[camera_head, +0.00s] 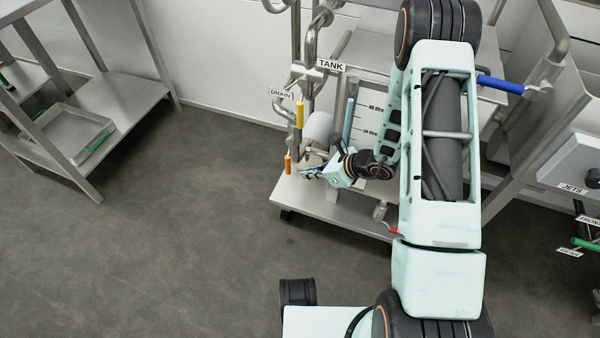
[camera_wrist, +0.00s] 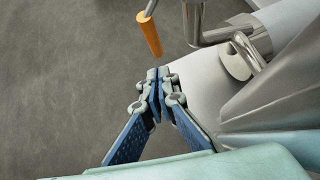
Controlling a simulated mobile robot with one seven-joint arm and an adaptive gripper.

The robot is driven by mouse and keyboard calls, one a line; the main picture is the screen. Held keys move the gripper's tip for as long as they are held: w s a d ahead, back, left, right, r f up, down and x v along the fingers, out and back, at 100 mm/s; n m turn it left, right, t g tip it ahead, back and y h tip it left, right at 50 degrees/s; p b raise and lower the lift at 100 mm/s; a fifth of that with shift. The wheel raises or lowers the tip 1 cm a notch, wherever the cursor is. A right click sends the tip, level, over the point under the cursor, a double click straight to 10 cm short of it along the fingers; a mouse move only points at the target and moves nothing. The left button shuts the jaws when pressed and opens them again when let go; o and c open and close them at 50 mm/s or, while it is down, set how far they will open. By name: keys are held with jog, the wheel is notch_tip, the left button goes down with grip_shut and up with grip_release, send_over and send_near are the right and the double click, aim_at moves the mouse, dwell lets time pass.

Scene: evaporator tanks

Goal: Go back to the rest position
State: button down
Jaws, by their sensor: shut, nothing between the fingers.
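My gripper (camera_head: 312,174) is at the end of my outstretched arm, in front of the pipework at the tank stand. In the wrist view my gripper (camera_wrist: 158,78) shows its blue-padded fingers meeting at the tips, with nothing held. An orange handle (camera_wrist: 149,35) is just beyond the fingertips in the wrist view, apart from them. The same orange handle (camera_head: 288,164) hangs below the DRAIN label (camera_head: 281,93) in the head view. A yellow handle (camera_head: 299,114) is above it. My arm hides part of the tank stand.
The steel stand's base (camera_head: 330,212) lies below my gripper. A steel shelf (camera_head: 110,100) with a tray (camera_head: 78,135) stands at left. The floor (camera_head: 180,240) at lower left is clear.

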jog(key=p+v, duration=0.2)
jog(key=v, duration=0.8)
jog(key=shift+p, duration=0.3)
jog(key=shift+w, duration=0.1)
